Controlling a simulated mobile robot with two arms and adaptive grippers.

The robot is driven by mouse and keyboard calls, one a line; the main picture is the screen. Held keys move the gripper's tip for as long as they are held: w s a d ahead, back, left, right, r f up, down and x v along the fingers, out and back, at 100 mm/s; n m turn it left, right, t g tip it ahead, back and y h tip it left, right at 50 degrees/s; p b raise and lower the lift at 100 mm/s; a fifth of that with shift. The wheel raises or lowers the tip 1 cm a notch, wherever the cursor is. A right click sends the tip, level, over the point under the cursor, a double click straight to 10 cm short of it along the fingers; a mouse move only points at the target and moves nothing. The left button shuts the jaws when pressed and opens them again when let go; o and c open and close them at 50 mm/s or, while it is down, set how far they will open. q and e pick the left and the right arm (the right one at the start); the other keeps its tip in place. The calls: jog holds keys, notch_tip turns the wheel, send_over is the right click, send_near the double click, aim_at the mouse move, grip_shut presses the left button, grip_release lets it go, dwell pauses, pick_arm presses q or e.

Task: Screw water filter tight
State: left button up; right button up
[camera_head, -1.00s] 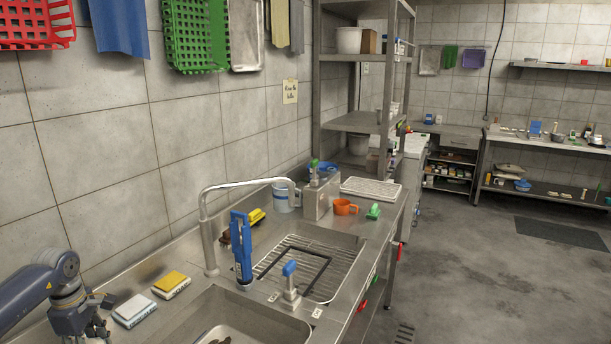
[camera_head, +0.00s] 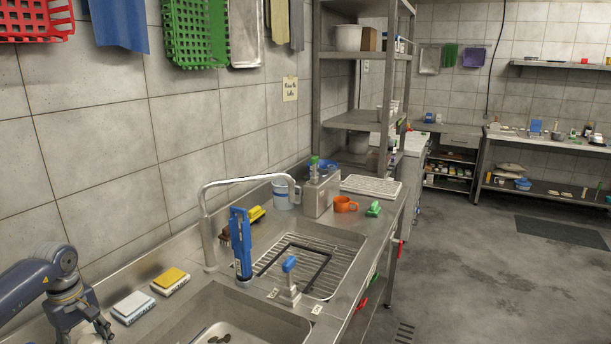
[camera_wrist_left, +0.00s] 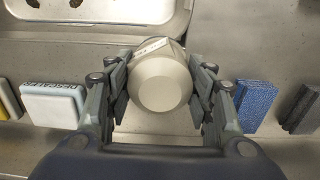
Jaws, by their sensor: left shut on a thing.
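My left gripper (camera_wrist_left: 161,68) is shut around a smooth silver-grey cylinder (camera_wrist_left: 160,88), one finger on each side, with its round flat end facing the camera. It appears to be the water filter; a pale label band shows on its far edge. Whether it is seated in a fitting underneath is hidden. My right gripper is not in view.
White (camera_head: 134,307) and yellow (camera_head: 171,281) sponges lie close to the left gripper. Blue (camera_wrist_left: 257,104) and dark (camera_wrist_left: 301,110) sponges lie on its other side. The sink (camera_head: 240,312), faucet (camera_head: 206,235) and a tall blue tool (camera_head: 241,245) are to the right.

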pick_arm(q)
jog(key=shift+s+f, duration=0.1)
jog(key=shift+f, duration=0.05)
jog(key=m, duration=0.3)
jog(key=shift+m+b, duration=0.3)
jog(key=shift+m, duration=1.2)
jog(key=o, duration=1.3)
jog(key=shift+a, duration=0.1)
jog(key=shift+r, duration=0.2)
jog(key=shift+r+p, duration=3.2)
jog(key=shift+r, duration=1.2)
